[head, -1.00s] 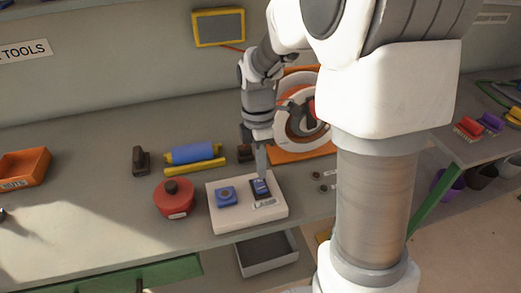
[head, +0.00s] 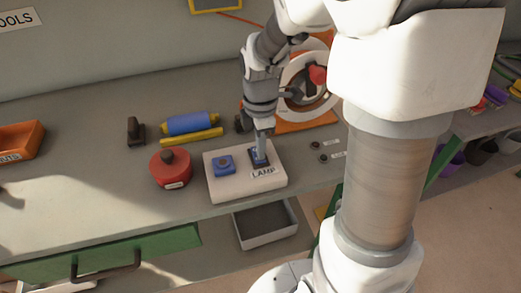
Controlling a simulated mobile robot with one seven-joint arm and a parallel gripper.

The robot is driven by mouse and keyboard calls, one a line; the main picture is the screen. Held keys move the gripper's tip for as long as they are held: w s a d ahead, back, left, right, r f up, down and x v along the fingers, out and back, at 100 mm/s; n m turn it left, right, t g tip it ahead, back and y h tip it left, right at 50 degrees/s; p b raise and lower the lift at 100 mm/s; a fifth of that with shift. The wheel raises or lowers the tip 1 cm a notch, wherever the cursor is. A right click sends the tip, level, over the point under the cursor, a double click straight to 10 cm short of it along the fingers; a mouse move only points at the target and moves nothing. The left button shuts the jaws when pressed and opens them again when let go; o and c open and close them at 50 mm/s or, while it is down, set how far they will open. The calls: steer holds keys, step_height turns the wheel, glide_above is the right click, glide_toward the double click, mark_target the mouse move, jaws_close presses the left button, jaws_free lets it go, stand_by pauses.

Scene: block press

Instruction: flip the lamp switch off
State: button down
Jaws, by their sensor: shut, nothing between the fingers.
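The white switch box (head: 233,187) sits on the grey bench near its front edge. On its right half is the dark blue lamp switch (head: 255,160), with a white LAMP label (head: 264,173) in front of it. A blue button block (head: 222,165) sits on the left half of the box. My gripper (head: 262,151) points down at the lamp switch with its fingers shut and nothing held. The fingertips are at the switch and cover part of it. I cannot tell whether they touch it or which way it is tilted.
A red round pot (head: 170,170) stands left of the box. Behind are a blue roller (head: 191,124), a yellow bar (head: 192,136) and a dark brown block (head: 135,131). An orange-framed wheel (head: 306,88) stands behind my gripper. A grey tray (head: 265,224) is below the bench edge.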

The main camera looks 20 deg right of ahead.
steer(key=shift+s+f, duration=0.2)
steer(key=shift+f, duration=0.2)
steer(key=shift+w+p, duration=0.45)
steer(key=shift+w, duration=0.45)
steer(key=shift+w+a+r+p, duration=0.1)
steer(key=shift+r+p, duration=0.5)
steer(key=shift+r, duration=0.15)
step_height(320, 180, up, 13)
steer(key=p, duration=0.4)
steer(key=shift+r, duration=0.15)
steer(key=shift+r, duration=0.1)
steer(key=g+p, duration=0.1)
steer(key=p, duration=0.4)
steer(key=shift+w+a+g, duration=0.1)
steer(key=shift+w+g, duration=0.2)
steer(key=shift+w, duration=0.1)
